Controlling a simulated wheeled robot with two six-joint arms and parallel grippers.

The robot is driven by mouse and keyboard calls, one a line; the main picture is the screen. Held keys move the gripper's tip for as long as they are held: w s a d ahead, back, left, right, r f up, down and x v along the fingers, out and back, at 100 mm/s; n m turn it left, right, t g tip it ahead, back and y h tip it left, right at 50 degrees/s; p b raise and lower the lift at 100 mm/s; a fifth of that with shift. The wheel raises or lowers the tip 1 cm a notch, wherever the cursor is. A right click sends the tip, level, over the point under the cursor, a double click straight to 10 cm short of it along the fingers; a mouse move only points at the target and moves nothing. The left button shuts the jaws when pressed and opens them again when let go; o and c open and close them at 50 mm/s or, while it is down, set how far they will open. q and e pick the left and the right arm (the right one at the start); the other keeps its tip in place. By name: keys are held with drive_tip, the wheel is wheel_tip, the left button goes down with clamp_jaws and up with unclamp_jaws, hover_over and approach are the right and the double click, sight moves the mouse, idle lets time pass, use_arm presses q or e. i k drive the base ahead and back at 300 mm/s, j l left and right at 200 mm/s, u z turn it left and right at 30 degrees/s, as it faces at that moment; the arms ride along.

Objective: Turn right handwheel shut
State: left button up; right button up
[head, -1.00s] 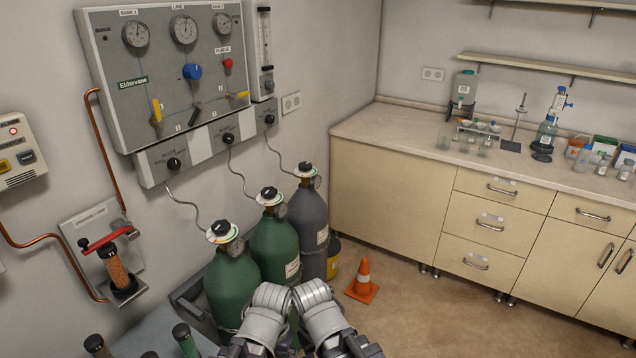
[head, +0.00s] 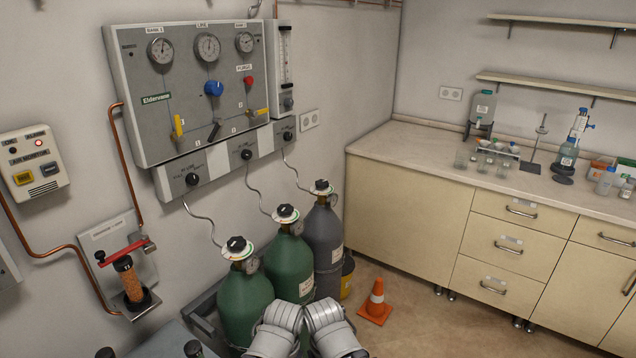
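Three gas cylinders stand in a row by the wall, each topped by a black handwheel and a gauge. The right handwheel (head: 321,185) sits on the dark grey cylinder (head: 323,235). The middle handwheel (head: 285,212) is on a green cylinder (head: 290,258), and the left handwheel (head: 237,244) is on another green cylinder (head: 244,302). How far any handwheel is turned cannot be told. Only grey links of my two arms show at the bottom centre, in front of the cylinders. Neither gripper shows, and the cylinders' lower parts are partly hidden.
A grey gas panel (head: 140,94) with gauges, a blue knob and yellow levers hangs above the cylinders. Thin hoses run down from it. An orange cone (head: 375,303) stands on the floor to the right. A bench (head: 400,155) with glassware lines the right side.

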sight(321, 184)
drive_tip(key=i+l, duration=0.2)
drive_tip(key=l, duration=0.15)
drive_tip(key=i+l, duration=0.2)
drive_tip(key=l, duration=0.2)
drive_tip(key=i+l, duration=0.2)
drive_tip(key=l, duration=0.15)
drive_tip(key=i+l, duration=0.2)
drive_tip(key=l, duration=0.2)
drive_tip(key=i+l, duration=0.2)
drive_tip(key=l, duration=0.15)
drive_tip(key=i+l, duration=0.2)
drive_tip(key=l, duration=0.2)
